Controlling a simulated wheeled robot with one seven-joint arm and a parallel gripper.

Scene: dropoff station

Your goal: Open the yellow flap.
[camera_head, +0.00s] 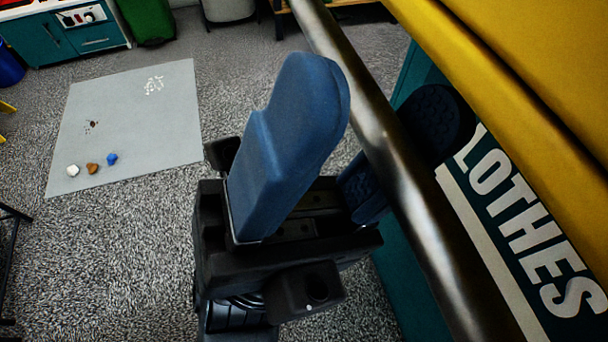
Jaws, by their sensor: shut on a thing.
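The yellow flap (480,75) fills the upper right corner, on a teal bin (402,285) with large white letters reading "LOTHES". A dark metal handle bar (425,240) runs diagonally from the top middle to the bottom right, in front of the bin. My gripper (375,105) has blue fingers, one on each side of the bar, and is shut on it. The right finger is partly hidden behind the bar. Where the bar joins the flap is out of view.
A grey mat (135,120) lies on the speckled floor at left, with a few small objects on it. A teal cabinet (65,38) and a green bin (148,18) stand at the back left. The floor between the mat and my gripper is clear.

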